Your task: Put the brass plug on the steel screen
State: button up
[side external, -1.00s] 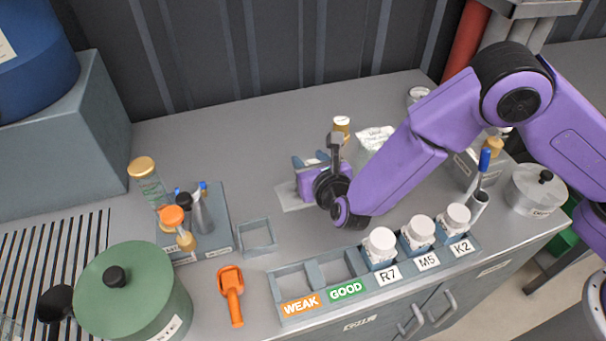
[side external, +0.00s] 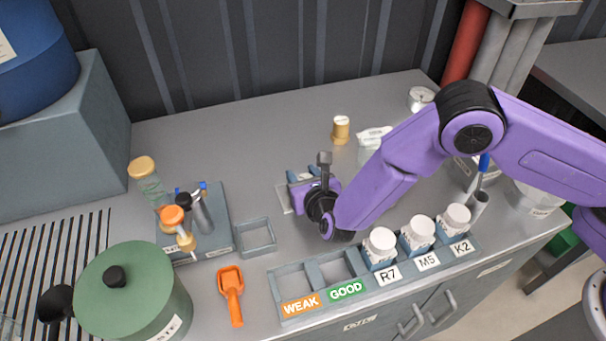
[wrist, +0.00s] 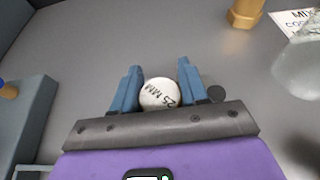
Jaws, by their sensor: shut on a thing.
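My gripper (side external: 300,178) is low over the middle of the bench, shut on a round piece with a white top (wrist: 160,94) marked "25 MM". The wrist view shows this piece between the two blue fingers (wrist: 156,88); its sides are hidden, so I cannot tell whether it is brass. A brass-coloured plug-like piece with a pale top (side external: 340,130) stands apart behind my gripper; its brass body also shows in the wrist view (wrist: 245,12). A flat pale plate (side external: 283,199) lies partly hidden below my gripper; I cannot tell whether it is the steel screen.
A rack (side external: 300,318) labelled WEAK and GOOD holds white bottles at the front. A square grey tray (side external: 255,252), an orange scoop (side external: 231,292) and a green pot (side external: 135,290) are left. The back left bench is clear.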

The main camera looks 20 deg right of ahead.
jog(key=o, duration=1)
jog(key=shift+c, duration=0.2)
jog(key=shift+r, duration=0.15)
jog(key=v, duration=1.2)
